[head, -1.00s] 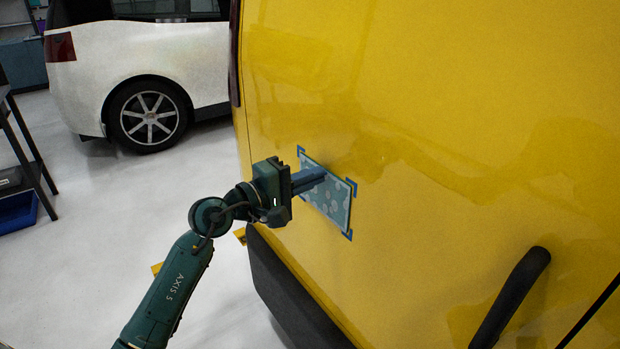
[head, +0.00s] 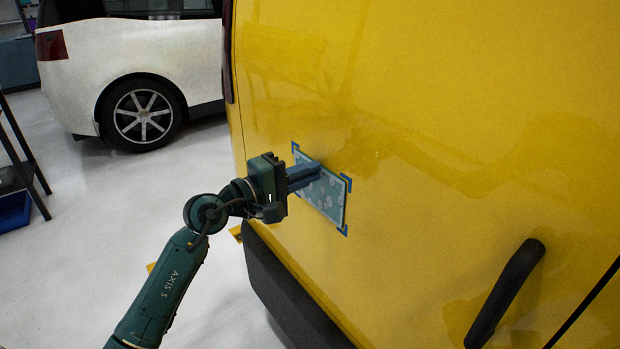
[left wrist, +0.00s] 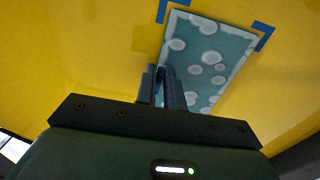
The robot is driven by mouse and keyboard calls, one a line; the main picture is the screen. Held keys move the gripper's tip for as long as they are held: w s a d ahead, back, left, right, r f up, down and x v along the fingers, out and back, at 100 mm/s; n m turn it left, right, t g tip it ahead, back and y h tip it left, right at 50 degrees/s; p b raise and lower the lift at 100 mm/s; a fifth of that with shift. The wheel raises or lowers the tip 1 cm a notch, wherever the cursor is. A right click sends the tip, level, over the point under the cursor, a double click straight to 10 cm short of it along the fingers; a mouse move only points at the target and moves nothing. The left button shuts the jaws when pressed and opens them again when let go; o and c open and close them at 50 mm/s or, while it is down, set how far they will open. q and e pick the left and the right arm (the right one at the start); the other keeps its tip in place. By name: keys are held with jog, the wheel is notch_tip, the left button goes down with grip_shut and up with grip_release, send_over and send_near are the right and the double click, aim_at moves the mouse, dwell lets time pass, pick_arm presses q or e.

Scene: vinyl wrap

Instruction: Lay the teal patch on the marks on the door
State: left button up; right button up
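The teal patch (head: 326,196), with pale round spots, lies against the yellow door (head: 420,110), inside the blue corner marks (head: 346,183). In the left wrist view the patch (left wrist: 208,62) looks flat, with blue marks (left wrist: 263,36) just outside its upper corners. My left gripper (head: 312,172) is at the patch's left part, fingertips close to its surface. In the left wrist view its two fingers (left wrist: 160,72) stand slightly apart near the patch's left edge. Whether the tips touch the patch is unclear. The fingers and gripper body hide its lower left part. My right gripper is out of view.
A black door handle (head: 506,292) sticks out at the lower right. A dark bumper (head: 275,280) runs below the door. A white car (head: 135,65) stands behind at the left, with open floor between. A dark rack (head: 20,160) is at the far left.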

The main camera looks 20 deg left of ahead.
pick_arm(q)
jog(key=o, duration=0.4)
